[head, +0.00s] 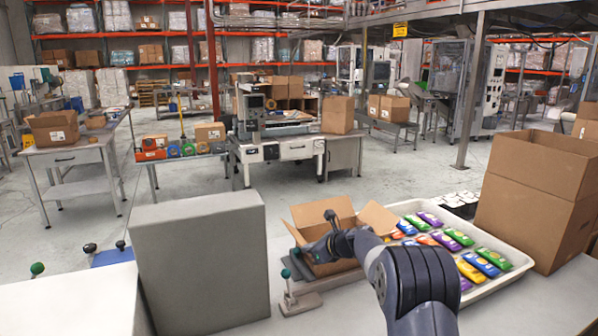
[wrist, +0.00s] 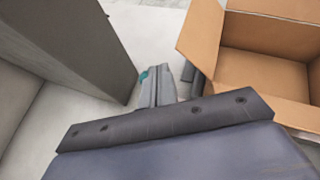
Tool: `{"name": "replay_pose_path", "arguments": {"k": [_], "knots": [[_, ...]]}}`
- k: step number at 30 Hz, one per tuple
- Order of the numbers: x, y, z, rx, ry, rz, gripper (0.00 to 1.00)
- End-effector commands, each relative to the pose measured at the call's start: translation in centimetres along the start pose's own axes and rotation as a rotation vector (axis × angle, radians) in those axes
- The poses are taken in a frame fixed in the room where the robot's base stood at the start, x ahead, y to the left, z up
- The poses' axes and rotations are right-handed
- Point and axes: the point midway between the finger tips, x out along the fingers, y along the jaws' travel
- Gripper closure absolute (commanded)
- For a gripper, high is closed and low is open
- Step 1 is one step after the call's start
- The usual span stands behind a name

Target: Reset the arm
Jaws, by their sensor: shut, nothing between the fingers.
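My arm (head: 405,275) reaches from the lower right of the head view across the front of an open cardboard carton (head: 331,212). My gripper (wrist: 160,88) shows in the wrist view with its narrow grey fingers together and nothing held. It is above the pale worktop, between a grey block and the open carton (wrist: 268,75). The carton's visible interior looks empty in the wrist view.
The tall grey block (head: 205,265) stands close on the left. A white tray (head: 522,260) of colourful packets lies right of the arm, with a large brown box (head: 535,200) beyond. The worktop (head: 545,305) is clear at the front right.

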Motion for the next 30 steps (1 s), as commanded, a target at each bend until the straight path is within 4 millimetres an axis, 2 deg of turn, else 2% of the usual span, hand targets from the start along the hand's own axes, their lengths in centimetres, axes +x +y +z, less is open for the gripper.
{"name": "replay_pose_path", "arguments": {"k": [6, 21, 27, 30], "knots": [[-2.9, -1.8, 3.0, -0.003, -0.001, -0.004, 1.0], [4.0, 2.3, -3.9, 0.004, 0.003, 0.002, 1.0], [7.1, 3.1, -4.7, 0.003, 0.003, -0.001, 1.0], [5.5, 3.5, -4.9, 0.004, 0.003, -0.003, 1.0]]}}
